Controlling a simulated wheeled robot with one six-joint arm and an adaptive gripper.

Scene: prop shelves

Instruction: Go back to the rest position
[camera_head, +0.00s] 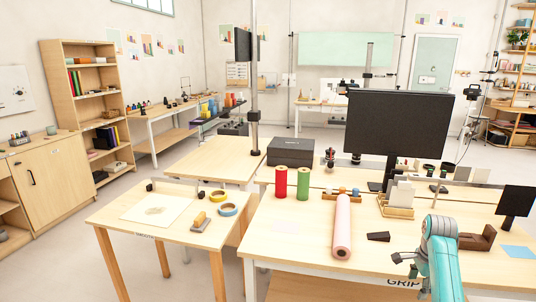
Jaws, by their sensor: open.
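My teal and grey arm (441,262) rises from the bottom edge at the lower right, with a bent joint at its top. It stands in front of the near edge of the right worktable (290,238). Nothing held by the arm is visible.
The right worktable bears a pink roll (342,228), red (281,182) and green (304,183) cylinders, a dark wedge (378,237), a brown block (478,239) and a monitor (398,125). The left table (112,218) holds tape rolls. Open floor (70,260) lies at left.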

